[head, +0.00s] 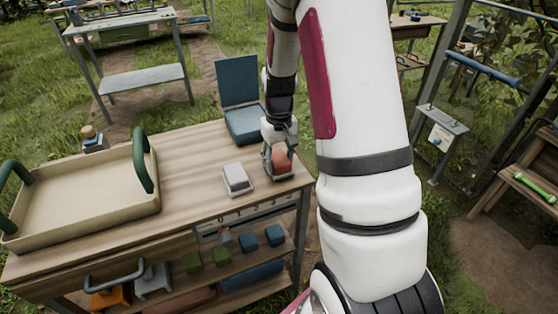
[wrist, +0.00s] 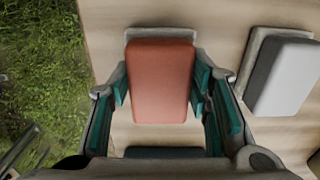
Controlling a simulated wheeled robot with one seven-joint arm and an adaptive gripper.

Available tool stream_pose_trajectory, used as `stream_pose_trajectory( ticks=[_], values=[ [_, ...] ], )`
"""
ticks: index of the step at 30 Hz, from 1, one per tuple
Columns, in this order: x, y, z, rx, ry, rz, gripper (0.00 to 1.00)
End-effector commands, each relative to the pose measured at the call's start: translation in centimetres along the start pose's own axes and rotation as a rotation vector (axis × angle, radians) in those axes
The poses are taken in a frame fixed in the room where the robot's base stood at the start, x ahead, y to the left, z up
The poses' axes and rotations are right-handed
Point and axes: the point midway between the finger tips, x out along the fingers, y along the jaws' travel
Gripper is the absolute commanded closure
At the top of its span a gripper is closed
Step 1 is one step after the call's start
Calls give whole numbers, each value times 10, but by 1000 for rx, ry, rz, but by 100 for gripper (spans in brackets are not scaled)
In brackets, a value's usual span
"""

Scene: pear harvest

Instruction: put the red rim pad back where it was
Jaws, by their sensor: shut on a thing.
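The red rim pad (wrist: 160,84) is a rounded red block. It sits between the teal-lined fingers of my gripper (wrist: 161,92), which are shut on its two long sides in the wrist view. In the head view the red pad (head: 281,161) shows low between the fingers of my gripper (head: 278,160), at the right end of the wooden table (head: 190,165). A pale grey edge shows behind the pad in the wrist view. I cannot tell whether the pad touches what is under it.
A white pad on a grey base (head: 236,179) lies just left of my gripper. An open blue box (head: 245,122) stands behind it. A beige tray with green handles (head: 85,195) fills the table's left side. The table's right edge is close to my gripper.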

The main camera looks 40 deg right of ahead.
Motion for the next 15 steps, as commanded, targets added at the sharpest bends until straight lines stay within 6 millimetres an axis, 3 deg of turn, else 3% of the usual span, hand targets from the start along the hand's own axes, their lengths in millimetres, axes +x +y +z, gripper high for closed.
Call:
stream_pose_trajectory(
  ticks=[12, 13, 15],
  values=[
    [8, 0, 0, 0, 2, 0, 82],
    [7, 0, 0, 0, 2, 0, 49],
    [7, 0, 0, 0, 2, 0, 36]
  ],
)
